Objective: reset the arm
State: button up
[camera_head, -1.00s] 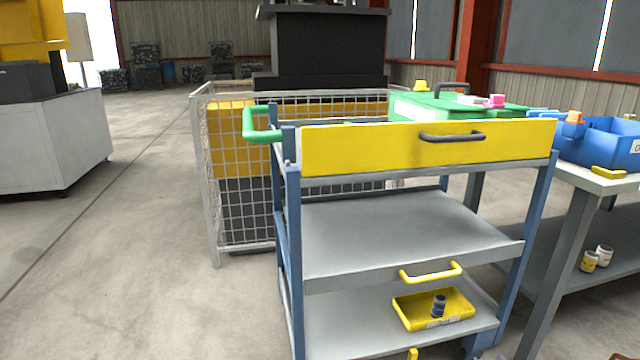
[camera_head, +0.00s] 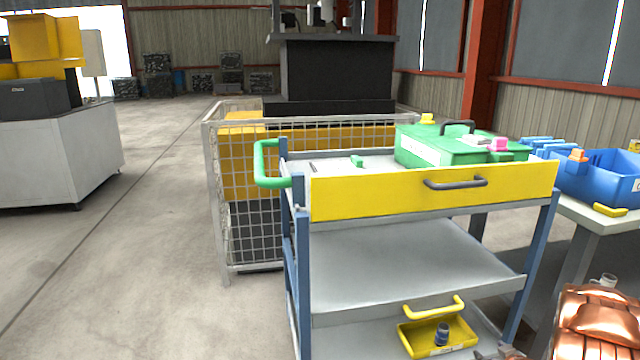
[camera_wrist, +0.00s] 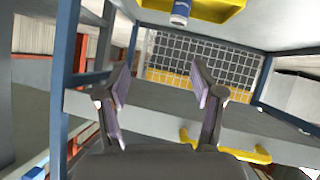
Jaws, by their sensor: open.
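My gripper (camera_wrist: 158,92) is open in the wrist view, with its two fingers spread apart and nothing between them. In the head view, part of my copper-coloured arm (camera_head: 598,325) shows at the bottom right corner. A blue-and-grey trolley (camera_head: 415,262) with a yellow drawer front (camera_head: 435,192) stands ahead of it. The wrist view looks in at the trolley's shelves from close by, and the picture appears upside down. A small yellow tray (camera_head: 461,346) holding a small jar (camera_head: 442,334) is on the lower shelf. The jar (camera_wrist: 180,12) also shows at the top of the wrist view.
A green case (camera_head: 440,150) sits on the trolley top. A bench with a blue bin (camera_head: 600,178) stands at the right. A mesh fence (camera_head: 240,215) is behind the trolley. The floor (camera_head: 130,270) at the left is clear.

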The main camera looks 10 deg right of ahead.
jog(key=s+a+r+g+h+p, duration=0.15)
jog(key=a+r+p, duration=0.35)
jog(key=r, duration=0.5)
jog(key=s+a+r+m+g+p, duration=0.1)
jog(key=s+a+r+g+p, duration=0.25)
jog(key=r, duration=0.75)
jog(key=w+a+r+g+p, duration=0.1)
jog(key=a+r+g+p, duration=0.1)
jog(key=a+r+p, duration=0.6)
jog(key=s+a+r+g+y+p, duration=0.4)
jog(key=s+a+r+p, duration=0.8)
jog(key=s+a+r, duration=1.3)
jog(key=s+a+g, duration=0.2)
jog(key=s, duration=0.1)
jog(key=shift+s+p, duration=0.2)
jog(key=shift+p, duration=0.1)
